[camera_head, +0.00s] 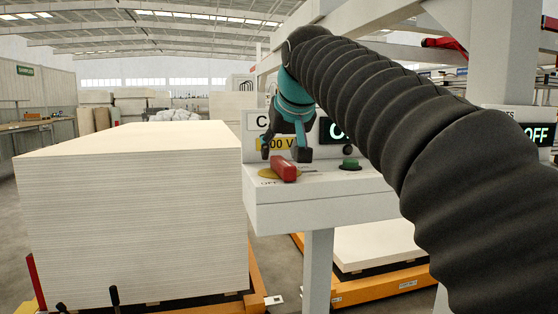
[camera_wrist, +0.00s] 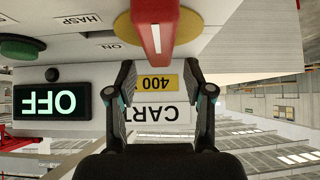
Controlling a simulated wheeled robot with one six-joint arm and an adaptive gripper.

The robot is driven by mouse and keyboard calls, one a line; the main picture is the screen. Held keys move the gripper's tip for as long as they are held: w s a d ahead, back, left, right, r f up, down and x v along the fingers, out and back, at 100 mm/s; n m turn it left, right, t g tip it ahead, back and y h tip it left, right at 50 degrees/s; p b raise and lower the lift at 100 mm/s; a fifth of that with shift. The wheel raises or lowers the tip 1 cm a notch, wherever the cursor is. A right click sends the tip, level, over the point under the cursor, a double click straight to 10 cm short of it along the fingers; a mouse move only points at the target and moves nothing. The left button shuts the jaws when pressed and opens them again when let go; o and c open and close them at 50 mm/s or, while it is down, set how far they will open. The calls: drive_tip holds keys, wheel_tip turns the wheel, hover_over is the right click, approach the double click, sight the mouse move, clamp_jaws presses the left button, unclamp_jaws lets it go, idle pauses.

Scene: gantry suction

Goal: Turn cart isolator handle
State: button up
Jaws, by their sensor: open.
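The isolator handle (camera_head: 284,169) is a red bar on a yellow round plate (camera_head: 266,174), on top of a white control box (camera_head: 330,188). In the upside-down wrist view the red handle (camera_wrist: 153,30) shows at the top centre, with a white mark near its close end. An "ON" label (camera_wrist: 112,46) lies beside the yellow plate (camera_wrist: 187,25). My gripper (camera_head: 284,150) is open, just above and behind the handle. In the wrist view its two fingers (camera_wrist: 159,70) are spread and empty, apart from the handle. The fingers hide part of the box's sign.
A green button (camera_head: 350,164) stands right of the handle. A lit display (camera_wrist: 52,102) reads "OFF". A tall stack of white boards (camera_head: 130,215) stands left of the box, and a lower stack (camera_head: 375,244) lies behind its post. A gantry beam (camera_head: 345,20) runs above.

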sight(278, 157)
drive_tip(key=shift+x, duration=1.7)
clamp_jaws()
